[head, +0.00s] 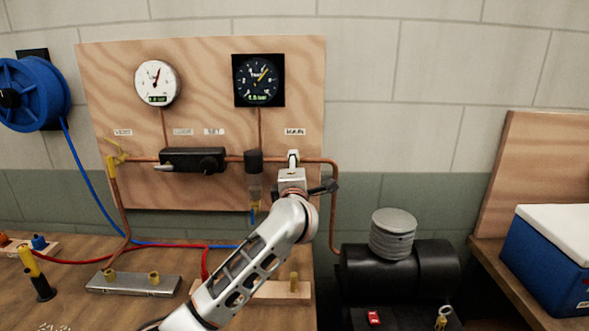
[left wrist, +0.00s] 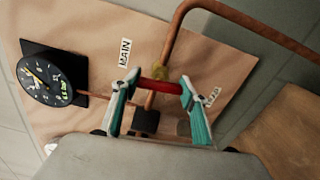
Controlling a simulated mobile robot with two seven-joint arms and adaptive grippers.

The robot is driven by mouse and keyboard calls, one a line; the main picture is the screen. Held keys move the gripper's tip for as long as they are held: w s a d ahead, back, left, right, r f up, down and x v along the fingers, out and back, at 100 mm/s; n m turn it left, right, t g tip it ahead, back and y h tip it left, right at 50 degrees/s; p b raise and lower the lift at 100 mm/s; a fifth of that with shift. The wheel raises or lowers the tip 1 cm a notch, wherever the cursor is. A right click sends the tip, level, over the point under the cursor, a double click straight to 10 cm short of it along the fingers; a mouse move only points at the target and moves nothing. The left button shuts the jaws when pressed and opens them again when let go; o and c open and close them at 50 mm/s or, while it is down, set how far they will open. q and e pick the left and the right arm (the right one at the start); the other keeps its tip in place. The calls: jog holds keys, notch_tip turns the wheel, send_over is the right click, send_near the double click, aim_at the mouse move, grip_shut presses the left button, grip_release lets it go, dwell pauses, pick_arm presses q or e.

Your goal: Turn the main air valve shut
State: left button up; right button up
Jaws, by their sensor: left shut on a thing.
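The main air valve shows in the left wrist view as a red handle (left wrist: 160,87) with a brass body (left wrist: 156,72) behind it on the copper pipe. The MAIN label (left wrist: 124,52) is beside it; the label also shows in the head view (head: 295,131). My left gripper (left wrist: 158,92) is shut on the red handle, with a teal-padded finger at each end of it. In the head view my left gripper (head: 293,160) reaches the pipe below the label and hides the valve. My right gripper is in neither view.
The wooden panel carries a white gauge (head: 157,83), a dark gauge (head: 259,80), a black regulator block (head: 193,160) and a filter bowl (head: 254,180) close left of my gripper. A black compressor (head: 400,272) stands right. Hoses and a metal manifold (head: 133,285) lie on the bench.

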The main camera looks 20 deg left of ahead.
pick_arm(q)
jog(key=shift+f+m, duration=0.1)
jog(key=shift+m, duration=0.5)
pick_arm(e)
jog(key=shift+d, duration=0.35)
pick_arm(q)
jog(key=o, duration=1.1)
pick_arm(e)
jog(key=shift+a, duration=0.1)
pick_arm(q)
jog(key=shift+s, duration=0.1)
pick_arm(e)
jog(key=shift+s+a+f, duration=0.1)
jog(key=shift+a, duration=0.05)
pick_arm(q)
jog(key=v, duration=1.2)
